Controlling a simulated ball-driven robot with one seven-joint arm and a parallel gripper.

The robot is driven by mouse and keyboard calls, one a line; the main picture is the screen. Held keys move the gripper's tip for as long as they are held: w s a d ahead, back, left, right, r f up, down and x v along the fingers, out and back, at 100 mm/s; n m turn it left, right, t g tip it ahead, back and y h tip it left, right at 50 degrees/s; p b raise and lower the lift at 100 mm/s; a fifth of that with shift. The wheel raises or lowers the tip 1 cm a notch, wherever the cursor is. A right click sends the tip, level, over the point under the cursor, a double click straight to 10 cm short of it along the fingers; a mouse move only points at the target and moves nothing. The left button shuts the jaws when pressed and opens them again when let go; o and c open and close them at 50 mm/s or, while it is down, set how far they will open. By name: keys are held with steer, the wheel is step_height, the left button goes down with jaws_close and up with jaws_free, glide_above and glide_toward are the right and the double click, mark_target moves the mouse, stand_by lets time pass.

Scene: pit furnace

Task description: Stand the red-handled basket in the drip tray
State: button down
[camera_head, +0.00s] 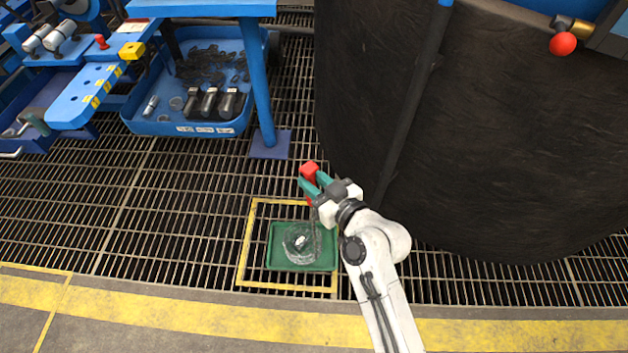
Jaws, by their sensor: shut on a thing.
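My gripper (309,184) is shut on the red handle (310,169) of the basket, with red showing on both sides of its teal fingers. A thin stem runs down from the handle to the round wire basket (300,244), which holds something small and pale. The basket appears within the outline of the green drip tray (280,265). I cannot tell whether it touches the tray floor or hangs just above it.
A yellow square outline (245,245) surrounds the tray on the floor grating. A large dark cylindrical furnace wall (500,130) stands close behind and to the right. A blue table leg (259,85) and a blue bin (170,128) with dark parts are at upper left. Grating at left is clear.

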steer(key=shift+w+f+b, duration=0.1)
steer(key=shift+f+b, duration=0.55)
steer(key=shift+b, duration=0.1)
stand_by(0.6)
stand_by(0.3)
steer(key=c, duration=0.8)
jaws_free()
steer(key=shift+f, duration=0.1)
steer(key=shift+o, duration=0.7)
steer(key=shift+f, duration=0.2)
steer(key=o, duration=0.4)
steer(key=shift+r, duration=0.1)
steer(key=shift+v, duration=5.55)
steer(key=shift+r, duration=0.1)
